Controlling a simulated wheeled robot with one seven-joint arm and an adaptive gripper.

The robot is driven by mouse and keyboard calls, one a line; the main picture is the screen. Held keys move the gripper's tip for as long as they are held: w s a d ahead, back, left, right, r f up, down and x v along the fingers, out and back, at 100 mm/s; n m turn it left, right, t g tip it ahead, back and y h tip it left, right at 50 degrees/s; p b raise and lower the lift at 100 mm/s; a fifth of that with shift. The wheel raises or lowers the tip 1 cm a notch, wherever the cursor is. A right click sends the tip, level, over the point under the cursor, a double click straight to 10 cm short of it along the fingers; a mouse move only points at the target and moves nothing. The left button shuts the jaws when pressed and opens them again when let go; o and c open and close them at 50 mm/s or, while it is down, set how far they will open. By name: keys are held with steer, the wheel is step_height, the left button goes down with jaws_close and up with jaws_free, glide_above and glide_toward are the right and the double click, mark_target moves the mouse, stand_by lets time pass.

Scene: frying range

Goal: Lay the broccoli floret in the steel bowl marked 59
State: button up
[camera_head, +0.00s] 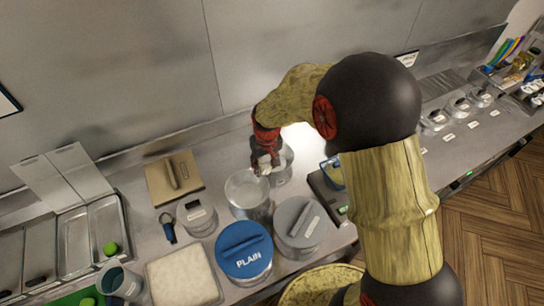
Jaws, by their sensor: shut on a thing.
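My gripper (264,163) points down over the back of the counter, at the rim of a clear round container (283,172). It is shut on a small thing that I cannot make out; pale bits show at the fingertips. I cannot tell whether it is the broccoli floret. A small bright green thing (110,248) lies in a steel tray at the left, too small to name surely. No mark 59 is readable, so I cannot pick out that steel bowl.
A larger clear round container (247,190) stands left of my gripper. In front are a blue lid marked PLAIN (243,252) and a grey lid (300,222). A tan board (173,178) with a handle, a small jar (196,218) and a white-filled tray (183,278) stand left.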

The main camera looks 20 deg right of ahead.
steer(key=w+d+f, duration=0.2)
steer(key=w+f, duration=0.1)
steer(key=w+d+f, duration=0.2)
steer(key=w+f, duration=0.1)
steer(key=w, duration=0.1)
steer(key=w+d+f, duration=0.2)
steer(key=w, duration=0.1)
steer(key=shift+w+f, duration=0.4)
steer(key=shift+w+d+f, duration=0.15)
steer(key=shift+f, duration=0.15)
steer(key=shift+w+f, duration=0.1)
steer(key=shift+f, duration=1.5)
steer(key=shift+f, duration=0.15)
steer(key=o, duration=0.8)
steer(key=shift+o, duration=0.2)
